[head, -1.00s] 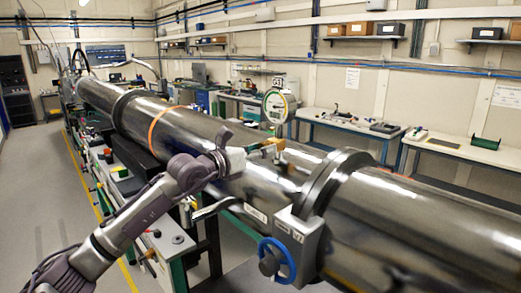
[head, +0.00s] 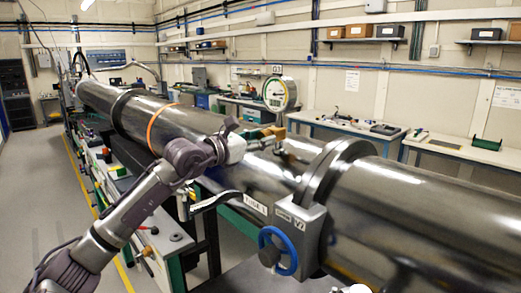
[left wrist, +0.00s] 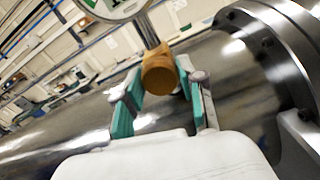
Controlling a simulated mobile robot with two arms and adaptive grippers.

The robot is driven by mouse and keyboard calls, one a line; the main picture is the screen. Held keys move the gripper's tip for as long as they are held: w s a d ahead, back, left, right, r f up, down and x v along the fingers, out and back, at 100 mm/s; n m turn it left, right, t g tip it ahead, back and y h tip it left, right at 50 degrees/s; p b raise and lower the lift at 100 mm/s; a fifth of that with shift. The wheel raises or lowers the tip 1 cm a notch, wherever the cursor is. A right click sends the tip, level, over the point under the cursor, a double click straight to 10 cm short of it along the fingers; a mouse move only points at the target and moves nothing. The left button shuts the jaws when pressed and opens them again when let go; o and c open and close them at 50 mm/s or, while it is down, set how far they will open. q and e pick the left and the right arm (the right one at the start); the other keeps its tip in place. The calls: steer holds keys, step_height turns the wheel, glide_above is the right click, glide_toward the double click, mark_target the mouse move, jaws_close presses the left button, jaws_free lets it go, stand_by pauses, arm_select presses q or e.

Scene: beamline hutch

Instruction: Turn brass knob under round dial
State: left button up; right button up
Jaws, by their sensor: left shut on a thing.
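The round dial (head: 280,94) has a white face and stands above the large steel pipe. Its lower rim (left wrist: 112,8) also shows at the top of the left wrist view. The brass knob (left wrist: 160,74) sits just under the dial on a short stem. My left gripper (head: 272,133) reaches in from the left over the pipe and is shut on the brass knob. In the left wrist view its teal-padded fingers (left wrist: 162,92) stand on both sides of the knob. The fingers partly hide the knob in the head view. My right gripper is not in view.
The large steel pipe (head: 400,205) runs across the scene, with a thick flange (head: 325,178) right of the knob. A blue handwheel (head: 278,250) hangs at the flange's lower left. Workbenches (head: 345,128) stand along the back wall. The floor at left is clear.

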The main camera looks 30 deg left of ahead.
arm_select(q)
steer(key=shift+m+b, duration=3.45)
steer(key=shift+m, duration=4.45)
steer(key=shift+f, duration=0.1)
steer(key=o, duration=1.1)
steer(key=shift+s, duration=0.1)
